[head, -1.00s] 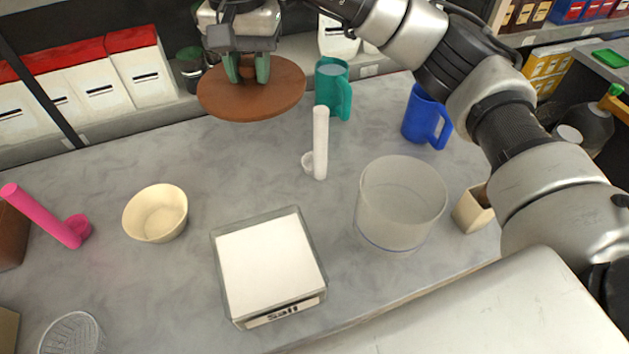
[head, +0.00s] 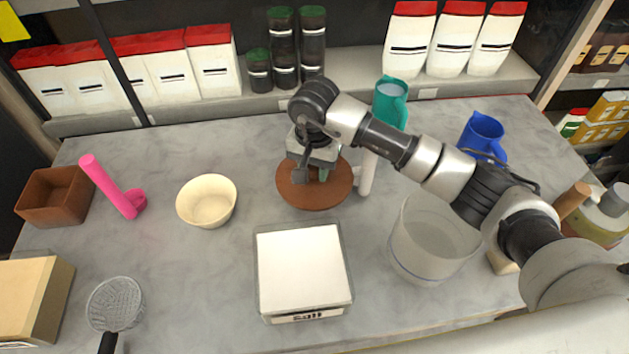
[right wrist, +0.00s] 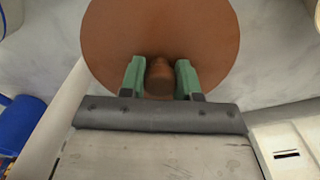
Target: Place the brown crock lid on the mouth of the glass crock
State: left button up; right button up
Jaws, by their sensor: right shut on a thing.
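The brown crock lid (head: 293,196) is a round disc with a knob, held level near the middle of the counter. My right gripper (head: 313,172) is shut on its knob; the right wrist view shows green fingers (right wrist: 160,78) on both sides of the knob, with the lid (right wrist: 160,25) beyond. The glass crock (head: 420,255) is a clear, wide cylinder standing open at the right front. My right forearm passes over it and hides part of its mouth. The lid is to the left of the crock and apart from it. My left gripper is not in view.
A cream bowl (head: 208,200) is to the left. A green mug (head: 390,100) and blue mug (head: 482,135) stand behind.

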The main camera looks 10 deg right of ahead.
aim_at(315, 186)
notch_tip(315, 186, down, 3)
jog(key=shift+r, duration=0.15)
notch_tip(315, 186, down, 3)
jog(key=shift+f+p, duration=0.1)
jog(key=shift+p, duration=0.5)
jog(key=shift+f, duration=0.4)
jog(key=shift+f, duration=0.1)
jog(key=shift+f, duration=0.1)
jog(key=o, duration=0.9)
jog(key=shift+o, duration=0.2)
